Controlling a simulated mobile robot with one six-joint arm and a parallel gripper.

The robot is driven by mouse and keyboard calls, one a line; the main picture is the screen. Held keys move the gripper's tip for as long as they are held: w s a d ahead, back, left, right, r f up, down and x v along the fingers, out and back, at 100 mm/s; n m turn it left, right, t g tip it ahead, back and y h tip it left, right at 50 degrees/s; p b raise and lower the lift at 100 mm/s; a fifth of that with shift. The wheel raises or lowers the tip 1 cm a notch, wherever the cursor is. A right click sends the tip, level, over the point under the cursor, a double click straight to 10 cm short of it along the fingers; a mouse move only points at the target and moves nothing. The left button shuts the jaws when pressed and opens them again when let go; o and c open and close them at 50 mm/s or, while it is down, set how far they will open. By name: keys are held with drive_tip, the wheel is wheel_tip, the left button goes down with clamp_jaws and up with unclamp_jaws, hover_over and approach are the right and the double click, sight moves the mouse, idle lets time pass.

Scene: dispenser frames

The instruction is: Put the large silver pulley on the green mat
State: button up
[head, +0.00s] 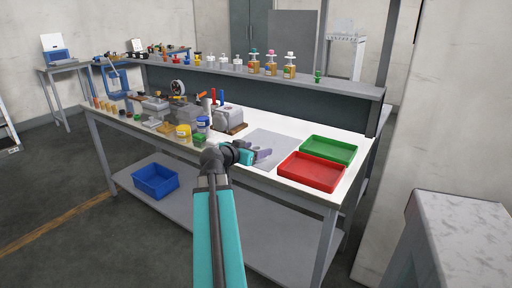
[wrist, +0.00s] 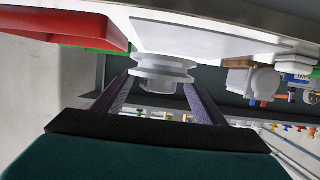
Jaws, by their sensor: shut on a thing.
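The silver pulley (wrist: 163,66) is a pale grooved wheel between my gripper's fingers in the wrist view. My gripper (wrist: 158,88) is shut on it. In the head view my gripper (head: 263,154) is over the front part of the workbench, at the grey mat (head: 283,142); I cannot make out the pulley there. In the wrist view the pulley is close to the pale flat surface (wrist: 225,42), but I cannot tell whether they touch. The mat I see looks grey. The clearly green flat thing is a tray (head: 329,150) at the right.
A red tray (head: 311,171) stands right of my gripper, in front of the green tray. Jars, a grey machine (head: 228,118) and several small parts crowd the bench's left half. A raised shelf (head: 342,88) with bottles runs along the back. A blue bin (head: 155,181) is below.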

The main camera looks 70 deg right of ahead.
drive_tip(key=shift+s+a+r, duration=0.1)
drive_tip(key=shift+s+a, duration=0.2)
drive_tip(key=shift+a, duration=0.4)
drive_tip(key=shift+s+a+r, duration=0.1)
drive_tip(key=shift+s+a, duration=0.15)
drive_tip(key=shift+a, duration=0.45)
drive_tip(key=shift+w, duration=0.15)
